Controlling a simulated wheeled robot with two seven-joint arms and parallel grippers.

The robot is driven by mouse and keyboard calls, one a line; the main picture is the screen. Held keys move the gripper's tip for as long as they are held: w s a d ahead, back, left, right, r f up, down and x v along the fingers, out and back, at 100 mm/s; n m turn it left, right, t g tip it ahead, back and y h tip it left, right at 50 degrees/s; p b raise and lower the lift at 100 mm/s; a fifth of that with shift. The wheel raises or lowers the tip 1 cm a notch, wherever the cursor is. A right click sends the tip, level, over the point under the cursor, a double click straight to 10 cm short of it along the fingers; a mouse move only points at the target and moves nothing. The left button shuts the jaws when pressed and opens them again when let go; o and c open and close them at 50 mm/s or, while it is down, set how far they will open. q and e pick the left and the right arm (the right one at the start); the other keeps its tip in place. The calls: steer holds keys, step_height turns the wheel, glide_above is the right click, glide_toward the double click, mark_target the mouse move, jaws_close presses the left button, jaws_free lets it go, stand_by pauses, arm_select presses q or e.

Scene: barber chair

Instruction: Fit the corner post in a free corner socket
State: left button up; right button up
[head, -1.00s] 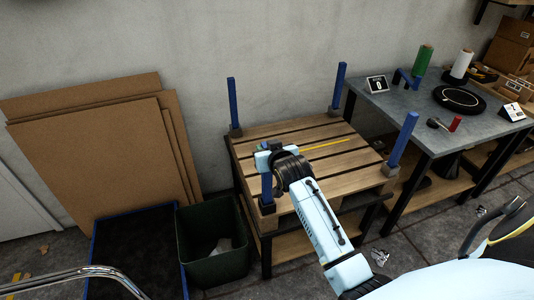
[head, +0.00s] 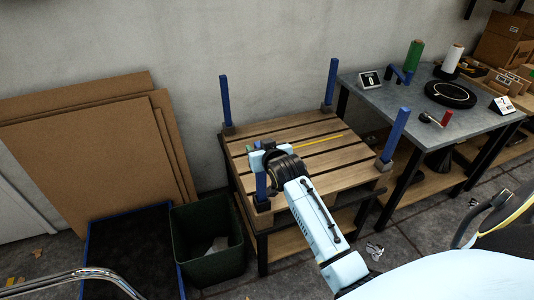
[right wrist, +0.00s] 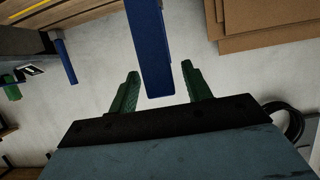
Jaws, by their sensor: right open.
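A blue corner post (head: 261,186) stands upright at the front left corner of the slatted pallet (head: 318,172), its foot at a dark corner socket (head: 262,204). My right gripper (head: 256,147) is at the top of this post and partly hides it. In the right wrist view the blue post (right wrist: 150,45) reaches in between the two green fingers of the open right gripper (right wrist: 161,88), with gaps on both sides. Blue posts also stand upright at the back left (head: 225,100), back right (head: 331,82) and front right (head: 395,134) corners. My left gripper is out of view.
A yellow strip (head: 322,141) lies on the pallet. A dark green bin (head: 212,268) stands at the left front, with cardboard sheets (head: 88,160) against the wall. A grey-topped table (head: 400,101) with spools and small items is at the right.

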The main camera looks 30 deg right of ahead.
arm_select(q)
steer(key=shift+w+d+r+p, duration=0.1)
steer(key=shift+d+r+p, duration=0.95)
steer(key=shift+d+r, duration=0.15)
arm_select(e)
steer(key=v, duration=1.1)
steer(key=shift+s, duration=0.25)
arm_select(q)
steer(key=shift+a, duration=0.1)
arm_select(e)
steer(key=shift+a, duration=0.15)
